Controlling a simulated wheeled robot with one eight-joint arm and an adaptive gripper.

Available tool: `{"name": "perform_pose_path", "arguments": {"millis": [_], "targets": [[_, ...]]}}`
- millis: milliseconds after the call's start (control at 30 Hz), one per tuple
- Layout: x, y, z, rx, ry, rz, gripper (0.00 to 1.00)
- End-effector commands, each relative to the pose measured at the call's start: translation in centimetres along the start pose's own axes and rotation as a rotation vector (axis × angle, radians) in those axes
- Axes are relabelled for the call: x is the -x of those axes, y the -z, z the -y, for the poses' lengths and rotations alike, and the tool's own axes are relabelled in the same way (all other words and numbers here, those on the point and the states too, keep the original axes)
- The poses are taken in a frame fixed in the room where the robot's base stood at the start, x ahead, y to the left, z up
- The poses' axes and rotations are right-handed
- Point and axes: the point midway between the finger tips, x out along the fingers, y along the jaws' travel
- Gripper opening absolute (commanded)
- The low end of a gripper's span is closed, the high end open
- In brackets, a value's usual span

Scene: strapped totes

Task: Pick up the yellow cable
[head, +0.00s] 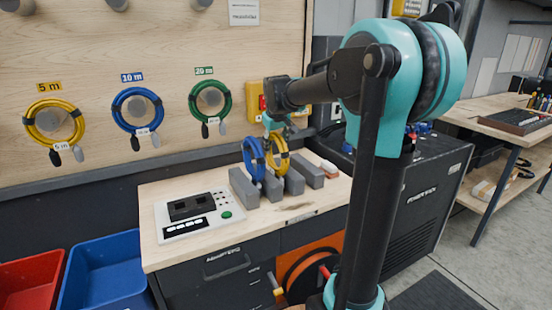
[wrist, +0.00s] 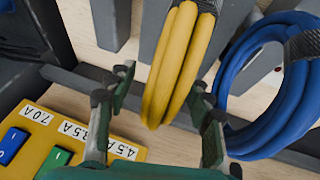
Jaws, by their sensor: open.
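A coiled yellow cable (head: 279,160) stands upright between grey blocks on the workbench, beside a coiled blue cable (head: 252,160). My gripper (head: 272,123) is just above the yellow coil in the head view. In the wrist view, the yellow cable (wrist: 175,65) lies between the two fingers of my gripper (wrist: 163,95), with a dark wrap at its top edge. The fingers are open, with a visible gap to the cable on the left side. The blue cable (wrist: 265,95) is to the right of the right finger. Another yellow coil (head: 29,125) hangs on the wall under "5 m".
The grey blocks (head: 243,187) flank the coils closely. A tester box (head: 195,214) with a green button sits left on the bench. Blue (head: 138,93) and green (head: 194,100) coils hang on the wall. A yellow switch box (wrist: 75,145) is close to the gripper's left.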

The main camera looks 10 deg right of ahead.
Motion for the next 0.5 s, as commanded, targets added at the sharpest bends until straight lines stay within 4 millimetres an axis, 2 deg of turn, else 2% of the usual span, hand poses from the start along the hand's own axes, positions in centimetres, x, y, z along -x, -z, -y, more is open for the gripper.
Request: {"name": "perform_pose_path", "arguments": {"millis": [300, 500], "targets": [[-0.49, -0.02, 0.00, 0.000, 0.000, 0.000, 0.50], [-0.48, -0.02, 0.00, 0.000, 0.000, 0.000, 0.25]]}}
